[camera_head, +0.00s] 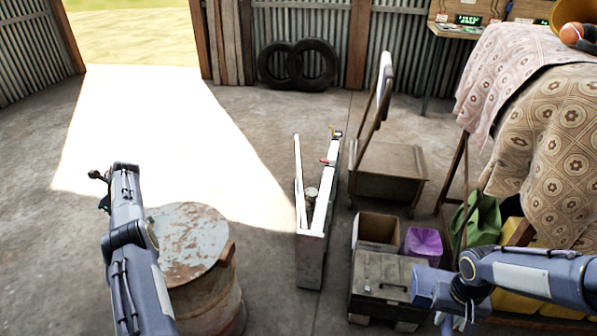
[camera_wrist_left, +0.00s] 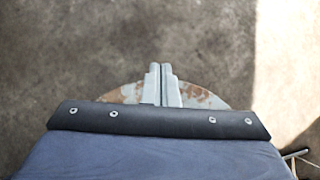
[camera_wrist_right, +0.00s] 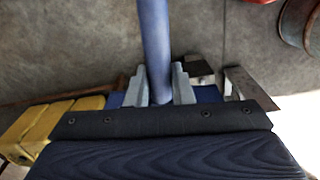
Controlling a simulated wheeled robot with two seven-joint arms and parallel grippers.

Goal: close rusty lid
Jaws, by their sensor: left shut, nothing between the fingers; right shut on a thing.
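The rusty lid (camera_head: 180,243) is a round, pale disc with brown rust patches, on top of a rusty barrel (camera_head: 213,305) at the lower left of the head view. A brown block (camera_head: 227,253) shows at its right edge. I cannot tell whether the lid sits flush. My left gripper (camera_wrist_left: 163,68) is shut and empty, with the lid (camera_wrist_left: 205,97) behind its fingers in the left wrist view. My right gripper (camera_head: 449,322) is low at the right, partly hidden by its arm. In the right wrist view its fingers (camera_wrist_right: 166,80) are shut on a blue round bar (camera_wrist_right: 153,35).
A long open metal box (camera_head: 311,262) stands right of the barrel. A dark chest (camera_head: 378,270), a cardboard box (camera_head: 377,228) and a purple bin (camera_head: 424,242) are near my right arm. A cloth-covered table (camera_head: 520,120) stands right. The floor behind the barrel is clear.

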